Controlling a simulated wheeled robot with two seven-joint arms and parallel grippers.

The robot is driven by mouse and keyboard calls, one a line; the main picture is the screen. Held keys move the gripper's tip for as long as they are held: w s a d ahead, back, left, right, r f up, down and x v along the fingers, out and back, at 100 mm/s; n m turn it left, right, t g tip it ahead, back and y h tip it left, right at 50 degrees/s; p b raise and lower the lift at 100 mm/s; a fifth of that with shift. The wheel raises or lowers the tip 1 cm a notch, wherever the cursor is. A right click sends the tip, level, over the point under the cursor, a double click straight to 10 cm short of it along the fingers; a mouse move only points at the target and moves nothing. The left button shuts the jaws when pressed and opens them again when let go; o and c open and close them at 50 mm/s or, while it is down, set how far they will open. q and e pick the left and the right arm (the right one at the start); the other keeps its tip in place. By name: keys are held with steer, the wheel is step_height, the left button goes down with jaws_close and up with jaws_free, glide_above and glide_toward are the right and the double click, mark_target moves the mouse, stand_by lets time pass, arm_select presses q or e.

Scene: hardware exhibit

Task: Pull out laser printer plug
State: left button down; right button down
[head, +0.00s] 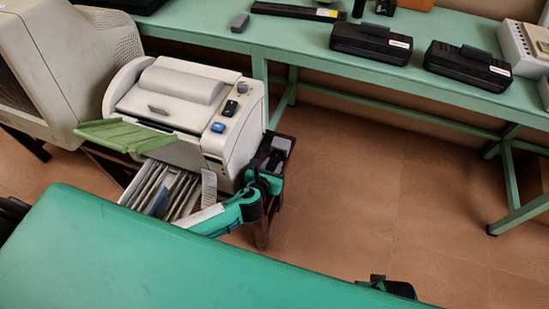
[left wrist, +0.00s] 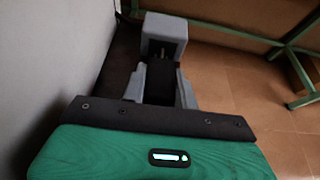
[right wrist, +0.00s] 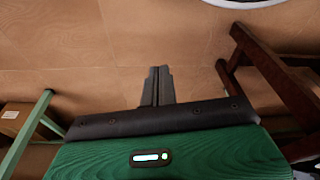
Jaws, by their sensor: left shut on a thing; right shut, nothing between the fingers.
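The white laser printer (head: 185,105) stands on a dark stand at the left of the head view, with a green tray. At the stand's right end is a grey block (head: 282,143), which also shows in the left wrist view (left wrist: 164,35). My left gripper (head: 271,165) is just in front of it, its fingers shut on a black piece (left wrist: 160,82) that I take for the plug. A small dark pin shows between the two; whether they are still joined is unclear. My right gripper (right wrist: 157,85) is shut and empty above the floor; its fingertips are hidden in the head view.
A green bench (head: 300,40) with black devices (head: 370,42) runs along the back. A beige monitor (head: 70,70) is at the left. A green surface (head: 170,260) fills the front left. The brown floor (head: 360,190) is open at the right. A dark wooden frame (right wrist: 265,65) stands near my right gripper.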

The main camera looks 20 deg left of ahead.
arm_select(q)
steer(key=shift+s, duration=0.4)
steer(key=shift+f, duration=0.15)
arm_select(e)
steer(key=shift+f, duration=0.5)
arm_select(q)
steer(key=c, duration=1.2)
jaws_free()
steer(key=shift+s, duration=0.1)
steer(key=shift+o, duration=0.6)
arm_select(e)
steer(key=shift+s, duration=0.2)
